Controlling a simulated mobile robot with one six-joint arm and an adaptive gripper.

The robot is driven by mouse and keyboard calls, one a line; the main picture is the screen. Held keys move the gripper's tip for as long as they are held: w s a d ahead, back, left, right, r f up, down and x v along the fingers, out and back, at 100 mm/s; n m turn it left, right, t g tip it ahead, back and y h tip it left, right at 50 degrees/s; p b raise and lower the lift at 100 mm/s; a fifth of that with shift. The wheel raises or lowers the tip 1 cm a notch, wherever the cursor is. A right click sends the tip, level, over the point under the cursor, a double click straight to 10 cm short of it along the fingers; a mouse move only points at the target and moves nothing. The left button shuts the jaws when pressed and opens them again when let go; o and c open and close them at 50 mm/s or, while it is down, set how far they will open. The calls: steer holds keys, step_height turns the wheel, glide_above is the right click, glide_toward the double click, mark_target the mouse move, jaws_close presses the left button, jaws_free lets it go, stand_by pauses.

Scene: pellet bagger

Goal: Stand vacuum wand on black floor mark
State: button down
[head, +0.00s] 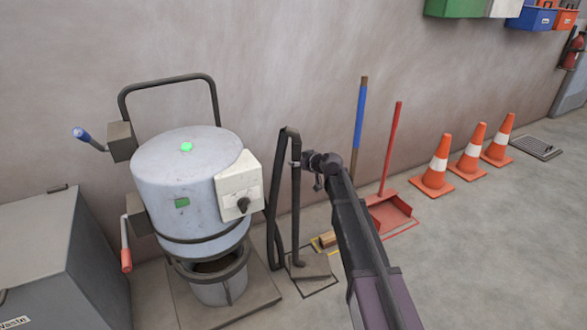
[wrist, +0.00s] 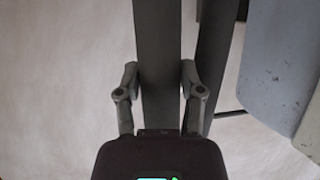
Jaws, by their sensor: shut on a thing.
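The vacuum wand (head: 295,215) is a dark upright tube with a flat grey floor head (head: 309,267) at its foot. A dark hose (head: 274,215) bends over from its top and runs down beside the machine. My gripper (head: 303,161) is shut on the upper part of the tube. In the wrist view the tube (wrist: 158,45) runs between the two fingers of my gripper (wrist: 158,80). The black floor mark (head: 322,290) is a thin dark outline around and in front of the floor head. I cannot tell whether the head touches the floor.
The pale vacuum-like machine (head: 190,185) stands just left of the wand on a plate (head: 255,305). A red dustpan (head: 388,212) and a blue-handled broom (head: 360,120) stand to the right. Several orange cones (head: 436,168) line the wall. The floor at front right is clear.

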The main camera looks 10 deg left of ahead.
steer(key=shift+w+a+f, duration=0.1)
steer(key=shift+w+a, duration=0.25)
steer(key=shift+w, duration=0.3)
steer(key=shift+w+a, duration=0.3)
steer(key=shift+w, duration=0.3)
step_height(320, 180, down, 4)
steer(key=b, duration=0.3)
steer(key=shift+r+b, duration=0.2)
steer(key=shift+b, duration=0.15)
steer(key=shift+c, duration=1.1)
jaws_free()
steer(key=shift+s, duration=0.1)
steer(key=shift+r, duration=0.1)
steer(key=p+v, duration=0.5)
steer(key=v, duration=0.7)
